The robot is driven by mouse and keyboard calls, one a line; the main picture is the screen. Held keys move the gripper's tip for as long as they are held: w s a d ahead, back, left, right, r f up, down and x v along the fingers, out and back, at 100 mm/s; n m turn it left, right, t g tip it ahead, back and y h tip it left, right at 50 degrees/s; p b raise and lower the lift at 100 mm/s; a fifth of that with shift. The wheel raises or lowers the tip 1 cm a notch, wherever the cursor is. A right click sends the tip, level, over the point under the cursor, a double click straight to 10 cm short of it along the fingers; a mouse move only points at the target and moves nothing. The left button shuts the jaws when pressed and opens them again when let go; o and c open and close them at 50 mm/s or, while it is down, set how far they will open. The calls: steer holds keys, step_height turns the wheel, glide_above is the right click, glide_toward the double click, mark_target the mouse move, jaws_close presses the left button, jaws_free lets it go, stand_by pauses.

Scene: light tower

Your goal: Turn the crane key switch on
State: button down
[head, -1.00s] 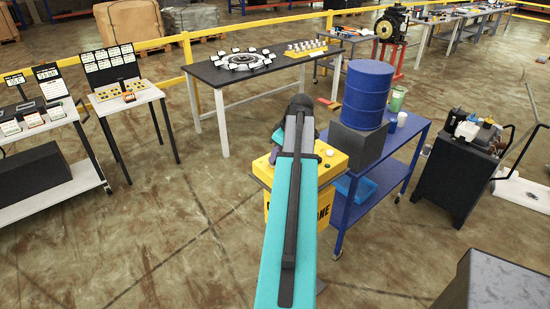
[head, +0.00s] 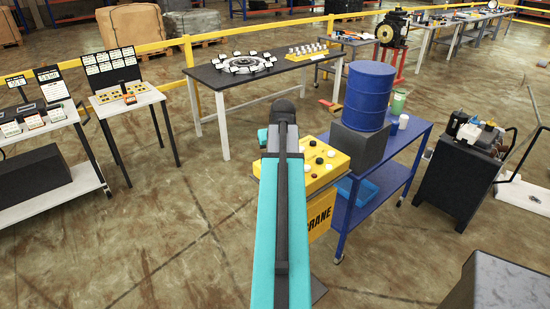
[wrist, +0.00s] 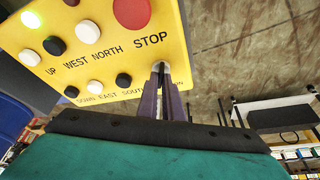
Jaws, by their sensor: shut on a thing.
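The yellow crane control panel (head: 322,172) stands in the middle of the head view, partly behind my arm. In the wrist view the panel (wrist: 125,50) shows black and white buttons, a large red STOP button (wrist: 132,10) and a lit green lamp (wrist: 31,19). My gripper (wrist: 163,72) points at the panel below the STOP label. Its dark fingers are close together, shut on the small key switch, which they mostly hide. I cannot tell the key's angle. In the head view my arm hides the fingers.
A blue cart (head: 385,170) with a blue drum (head: 368,92) stands right beside the panel. A dark table (head: 225,75) stands behind, and a light table (head: 140,98) is at left. Open floor lies at front left.

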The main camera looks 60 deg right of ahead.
steer(key=shift+m+g, duration=0.3)
steer(key=shift+m, duration=0.2)
steer(key=c, duration=1.9)
jaws_free()
steer(key=shift+r, duration=0.1)
steer(key=shift+b+v, duration=1.7)
steer(key=shift+v, duration=5.1)
steer(key=shift+s+a, duration=0.1)
steer(key=shift+a, duration=0.1)
